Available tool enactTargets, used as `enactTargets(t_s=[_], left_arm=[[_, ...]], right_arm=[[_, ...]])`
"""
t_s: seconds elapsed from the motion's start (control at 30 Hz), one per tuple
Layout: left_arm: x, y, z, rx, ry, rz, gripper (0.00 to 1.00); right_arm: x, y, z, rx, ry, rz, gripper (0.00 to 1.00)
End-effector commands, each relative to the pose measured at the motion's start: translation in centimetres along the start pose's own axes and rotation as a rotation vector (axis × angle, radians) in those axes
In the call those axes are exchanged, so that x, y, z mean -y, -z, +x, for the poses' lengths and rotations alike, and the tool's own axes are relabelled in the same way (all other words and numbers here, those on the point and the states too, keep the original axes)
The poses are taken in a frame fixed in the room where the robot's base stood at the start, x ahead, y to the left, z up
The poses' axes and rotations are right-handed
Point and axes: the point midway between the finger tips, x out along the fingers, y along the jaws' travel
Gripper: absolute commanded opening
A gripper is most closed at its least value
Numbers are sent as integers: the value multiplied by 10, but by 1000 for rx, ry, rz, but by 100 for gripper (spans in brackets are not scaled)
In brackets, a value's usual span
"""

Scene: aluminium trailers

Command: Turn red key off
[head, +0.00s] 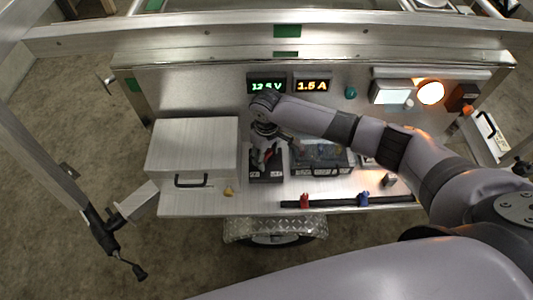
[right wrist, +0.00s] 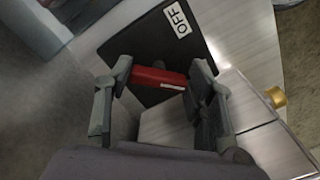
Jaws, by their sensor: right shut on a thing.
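The red key (right wrist: 158,78) sits on a black switch plate (right wrist: 150,45) with a white OFF label (right wrist: 178,18) at one corner. My right gripper (right wrist: 160,73) is shut on the red key, with one finger at each end of it in the right wrist view. In the head view my right gripper (head: 264,158) reaches down over the black switch base (head: 265,176), which carries small labels at its front. The key is mostly hidden there by the gripper. My left gripper is not in view.
A silver box with a black handle (head: 190,150) stands left of the switch. A dark clear-topped case (head: 320,160) is close on the right. Displays read 12.5 V (head: 267,86) and 1.5 A (head: 312,86). An orange lamp (head: 430,92) glows. Red (head: 304,200) and blue (head: 362,199) pieces sit on a front rail.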

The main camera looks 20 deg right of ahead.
Motion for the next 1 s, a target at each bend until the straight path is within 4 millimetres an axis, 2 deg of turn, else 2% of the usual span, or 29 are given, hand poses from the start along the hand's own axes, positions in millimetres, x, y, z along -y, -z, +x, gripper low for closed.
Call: enactTargets(t_s=[0.27, 0.67, 1.0], left_arm=[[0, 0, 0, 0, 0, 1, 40], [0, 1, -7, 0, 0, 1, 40], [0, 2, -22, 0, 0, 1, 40]], right_arm=[[0, 0, 0, 0, 0, 0, 22], [0, 0, -2, -1, 2, -87, 22], [-2, 1, -3, 0, 2, -363, 22]])
